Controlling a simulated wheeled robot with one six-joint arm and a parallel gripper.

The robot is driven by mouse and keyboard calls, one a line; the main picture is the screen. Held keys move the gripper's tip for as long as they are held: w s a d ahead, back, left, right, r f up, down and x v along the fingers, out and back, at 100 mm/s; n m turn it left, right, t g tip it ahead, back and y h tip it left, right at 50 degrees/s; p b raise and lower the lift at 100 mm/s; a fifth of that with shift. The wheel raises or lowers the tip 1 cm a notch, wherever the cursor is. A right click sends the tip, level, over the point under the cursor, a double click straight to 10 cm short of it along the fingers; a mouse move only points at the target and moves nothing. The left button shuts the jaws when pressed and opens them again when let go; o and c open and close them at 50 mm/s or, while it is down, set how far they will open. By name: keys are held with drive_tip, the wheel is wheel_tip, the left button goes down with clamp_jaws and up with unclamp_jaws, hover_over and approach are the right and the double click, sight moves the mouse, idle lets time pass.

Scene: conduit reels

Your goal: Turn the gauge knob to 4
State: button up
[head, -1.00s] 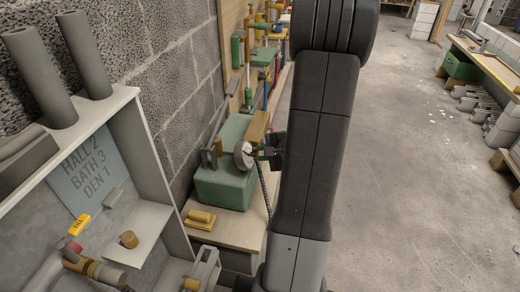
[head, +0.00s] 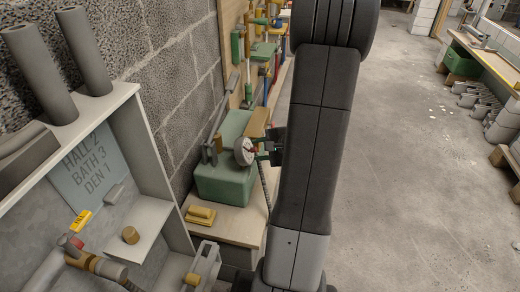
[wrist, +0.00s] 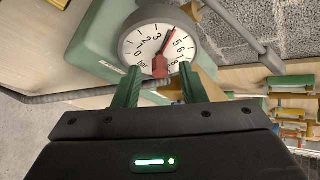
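The gauge (wrist: 135,38) has a white round dial with black numbers, and it shows side-on in the head view (head: 243,152). A red knob (wrist: 160,66) sits at the dial's lower middle. A red needle points up and right, between the 3 and the 5, about where the 4 belongs; a dark line lies close beside it. My gripper (wrist: 161,70) has green fingers, spread apart on either side of the knob with a gap to each side. It faces the dial from the right in the head view (head: 259,150). Contact with the dial cannot be told.
The gauge is on a green machine (head: 222,184) on a wooden bench (head: 235,225). A yellow block (head: 200,214) lies on the bench in front. A grey cabinet (head: 155,150) with pipes stands at the left. Open concrete floor (head: 410,150) lies to the right.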

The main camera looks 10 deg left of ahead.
drive_tip(key=p+v, duration=0.2)
drive_tip(key=v, duration=1.1)
drive_tip(key=shift+d+r, duration=0.15)
drive_tip(key=shift+d, duration=0.1)
drive_tip(key=shift+s+a, duration=0.1)
drive_tip(key=b+x, duration=0.2)
drive_tip(key=x, duration=1.1)
drive_tip(key=shift+a+f, duration=0.2)
drive_tip(key=shift+a, duration=0.05)
